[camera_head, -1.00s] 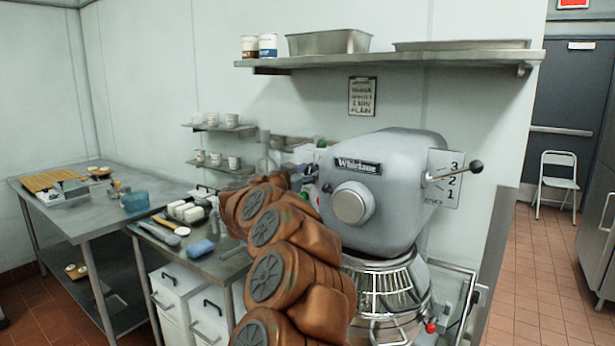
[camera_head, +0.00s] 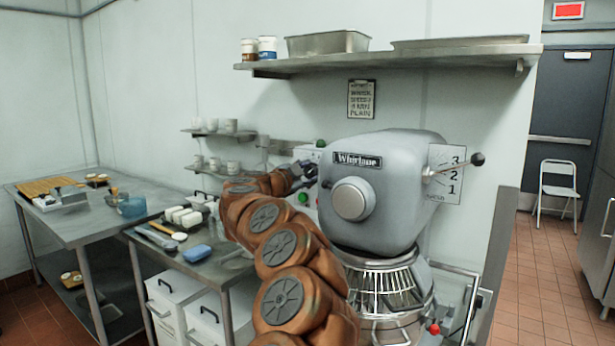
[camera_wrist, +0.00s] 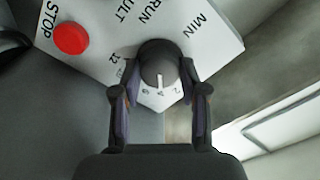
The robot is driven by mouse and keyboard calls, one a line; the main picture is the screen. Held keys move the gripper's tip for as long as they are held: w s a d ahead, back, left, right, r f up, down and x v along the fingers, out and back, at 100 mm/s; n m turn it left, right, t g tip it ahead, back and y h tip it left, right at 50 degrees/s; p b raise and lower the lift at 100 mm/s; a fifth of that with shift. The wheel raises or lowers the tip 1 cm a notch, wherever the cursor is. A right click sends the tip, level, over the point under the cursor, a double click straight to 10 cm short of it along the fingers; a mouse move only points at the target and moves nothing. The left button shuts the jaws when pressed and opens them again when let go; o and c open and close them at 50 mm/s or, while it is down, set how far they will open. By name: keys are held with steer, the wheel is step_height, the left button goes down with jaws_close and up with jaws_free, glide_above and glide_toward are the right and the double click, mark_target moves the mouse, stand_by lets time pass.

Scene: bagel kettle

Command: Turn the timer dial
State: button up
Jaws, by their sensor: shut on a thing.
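The timer dial (camera_wrist: 158,66) is a dark round knob with a white pointer line on a white panel (camera_wrist: 205,35) in the wrist view. My gripper (camera_wrist: 159,76) has one finger on each side of the dial and is shut on it. The pointer line points toward the lower edge of the panel, where small numbers are partly hidden by the fingers. In the head view my gripper (camera_head: 306,172) is at the left side of the grey mixer (camera_head: 390,180), and the dial cannot be made out there.
A red STOP button (camera_wrist: 71,38) is on the same panel, left of the dial. In the head view, a speed lever (camera_head: 477,160) sticks out from the mixer's right side. A steel table (camera_head: 235,268) with tubs and a blue cloth (camera_head: 196,253) is at left.

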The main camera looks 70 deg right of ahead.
steer(key=shift+r, duration=0.1)
stand_by(0.3)
steer(key=o, duration=1.1)
steer(key=v, duration=1.2)
